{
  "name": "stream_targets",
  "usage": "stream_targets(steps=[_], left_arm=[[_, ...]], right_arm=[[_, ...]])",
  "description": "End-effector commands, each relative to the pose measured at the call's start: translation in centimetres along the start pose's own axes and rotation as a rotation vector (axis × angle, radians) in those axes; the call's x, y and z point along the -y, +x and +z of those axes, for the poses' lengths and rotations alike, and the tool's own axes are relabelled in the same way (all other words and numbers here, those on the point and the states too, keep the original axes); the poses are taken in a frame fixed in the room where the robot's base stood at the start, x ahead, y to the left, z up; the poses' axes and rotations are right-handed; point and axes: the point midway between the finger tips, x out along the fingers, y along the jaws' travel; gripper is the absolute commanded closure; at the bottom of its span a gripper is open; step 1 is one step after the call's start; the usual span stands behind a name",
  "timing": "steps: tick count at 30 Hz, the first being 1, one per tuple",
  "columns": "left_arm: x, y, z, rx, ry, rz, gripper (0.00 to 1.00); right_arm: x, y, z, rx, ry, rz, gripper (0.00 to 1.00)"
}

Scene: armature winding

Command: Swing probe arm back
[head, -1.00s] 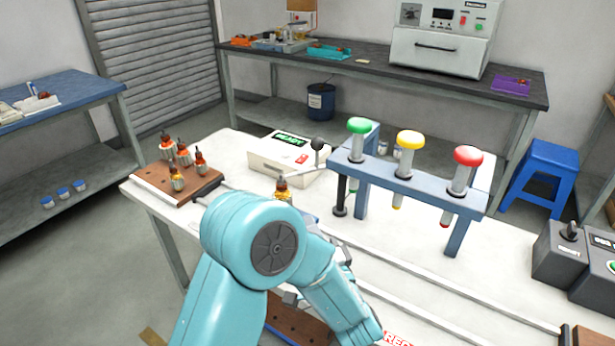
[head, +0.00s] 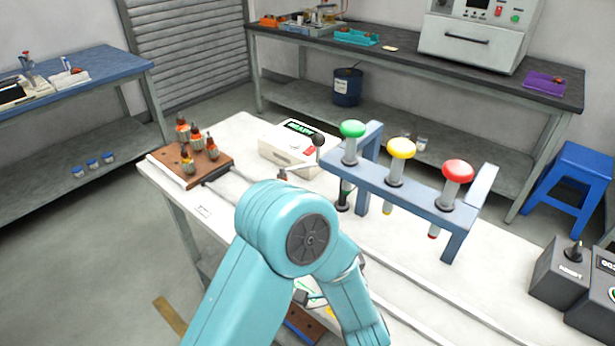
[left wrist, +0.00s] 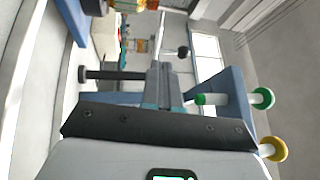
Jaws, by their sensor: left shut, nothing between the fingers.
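The probe arm's black ball knob (head: 318,139) stands beside the white tester box (head: 297,147), with a thin light rod running below it. The black ball also shows in the left wrist view (left wrist: 183,51). A black post (head: 343,195) stands near the rack's left leg. My left gripper (left wrist: 166,72) is shut and empty, its fingertips close to a thin light rod. Whether they touch it I cannot tell. In the head view my teal arm hides the gripper. An armature (head: 283,175) below the rod is mostly hidden behind my arm. My right gripper is not in view.
A blue rack (head: 415,190) holds green (head: 352,129), yellow (head: 402,147) and red (head: 458,170) topped handles close to the post. A wooden block (head: 165,160) with several armatures sits at the table's left end. Grey control boxes (head: 560,270) stand at right.

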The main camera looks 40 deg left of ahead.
Motion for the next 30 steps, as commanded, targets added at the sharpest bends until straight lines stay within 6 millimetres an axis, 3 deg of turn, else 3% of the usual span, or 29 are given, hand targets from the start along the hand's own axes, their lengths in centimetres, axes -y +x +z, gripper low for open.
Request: stream_targets(steps=[5, 21, 30], left_arm=[[0.1, 1.3, 0.1, 0.006, -0.002, 0.000, 1.00], [0.2, 11.9, -0.1, 0.009, 0.000, -0.001, 1.00], [0.0, 14.0, -0.2, 0.004, 0.000, -0.001, 1.00]], right_arm=[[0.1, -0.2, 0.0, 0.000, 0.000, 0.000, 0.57], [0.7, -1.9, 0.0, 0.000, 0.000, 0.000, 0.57], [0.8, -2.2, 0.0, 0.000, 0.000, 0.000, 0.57]])
